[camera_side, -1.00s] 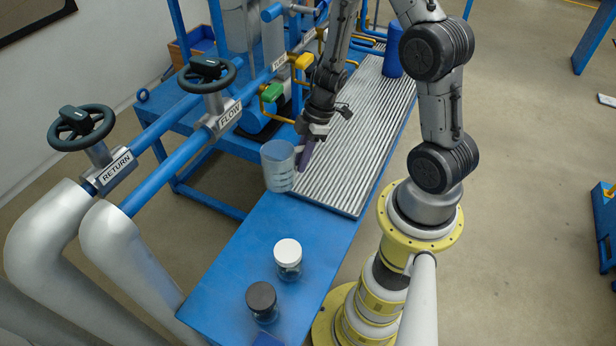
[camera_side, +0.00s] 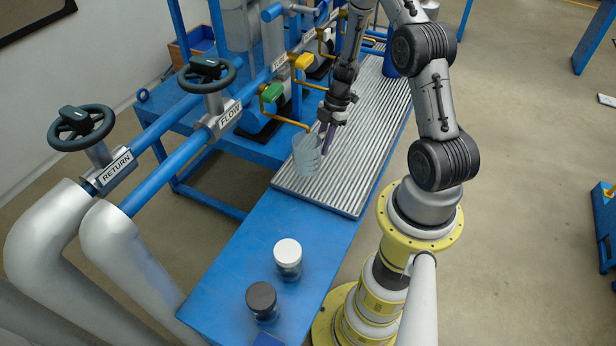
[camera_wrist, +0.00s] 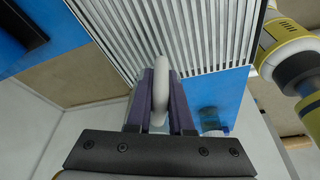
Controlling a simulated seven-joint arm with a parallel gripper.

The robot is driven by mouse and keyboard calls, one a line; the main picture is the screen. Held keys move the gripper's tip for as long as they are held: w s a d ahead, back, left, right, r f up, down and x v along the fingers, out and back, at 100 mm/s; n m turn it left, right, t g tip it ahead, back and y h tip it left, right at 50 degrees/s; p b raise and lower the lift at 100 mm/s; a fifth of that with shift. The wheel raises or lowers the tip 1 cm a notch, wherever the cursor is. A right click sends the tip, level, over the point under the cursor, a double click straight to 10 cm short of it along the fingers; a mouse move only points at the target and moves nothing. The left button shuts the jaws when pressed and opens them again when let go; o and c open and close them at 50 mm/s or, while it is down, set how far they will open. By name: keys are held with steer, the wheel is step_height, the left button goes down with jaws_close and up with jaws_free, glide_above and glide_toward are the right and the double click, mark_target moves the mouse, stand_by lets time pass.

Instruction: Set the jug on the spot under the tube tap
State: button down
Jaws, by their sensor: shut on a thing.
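The clear jug (camera_side: 306,158) is upright over the near left part of the ribbed metal tray (camera_side: 345,190); I cannot tell if its base touches. My gripper (camera_side: 328,140) is shut on its handle from the right side. In the wrist view the pale handle (camera_wrist: 160,92) stands between the purple fingers of my gripper (camera_wrist: 161,85), and the jug body is mostly hidden. The green-handled tap (camera_side: 271,93) has a yellow spout ending just above and behind the jug. A yellow-handled tap (camera_side: 302,61) is farther back. The tap labels are too small to read surely.
A white-lidded jar (camera_side: 288,258) and a black-lidded jar (camera_side: 262,300) stand on the near blue bench (camera_side: 235,265). A blue cylinder (camera_side: 391,62) stands at the tray's far end. Blue pipes with handwheels (camera_side: 207,74) run along the left. The tray's middle is clear.

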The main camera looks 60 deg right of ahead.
steer(key=shift+w+d, duration=0.1)
steer(key=shift+d, duration=0.25)
steer(key=shift+d+f, duration=0.1)
steer(key=shift+f, duration=2.4)
steer(key=shift+f, duration=0.2)
steer(key=c, duration=0.8)
jaws_free()
steer(key=shift+r, duration=0.1)
